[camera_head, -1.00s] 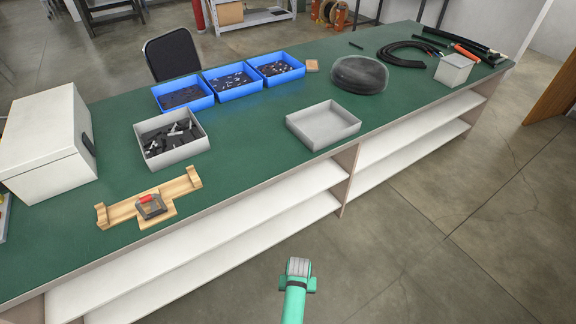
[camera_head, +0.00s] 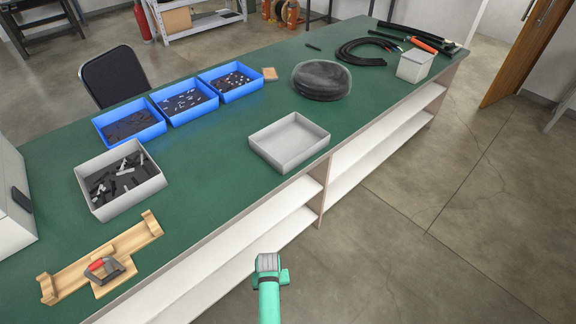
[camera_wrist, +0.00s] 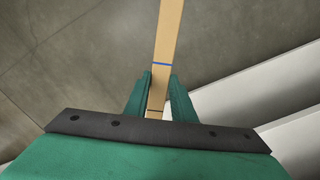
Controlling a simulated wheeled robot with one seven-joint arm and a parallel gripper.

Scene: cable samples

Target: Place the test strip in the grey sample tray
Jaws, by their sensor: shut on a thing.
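The test strip (camera_wrist: 167,45) is a long, flat tan piece with a blue line and a dark line across it. In the wrist view it runs from between the fingers up past the top edge. My gripper (camera_wrist: 161,88) is shut on it near one end; the far end is out of view. An empty, shallow light grey tray (camera_head: 288,140) lies on the green bench near its front edge. A deeper grey tray (camera_head: 135,200) to the left holds black and pale pieces. In the head view my arm is in front of the bench; the strip cannot be made out there.
Several blue bins, including one at the back left (camera_head: 185,101), hold small parts. A wooden jig (camera_head: 128,243) with a red-handled clamp lies at the front left. A dark coil (camera_head: 322,80) and a small pale box (camera_head: 415,66) stand right of the empty tray. White shelves (camera_head: 375,140) are below the bench.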

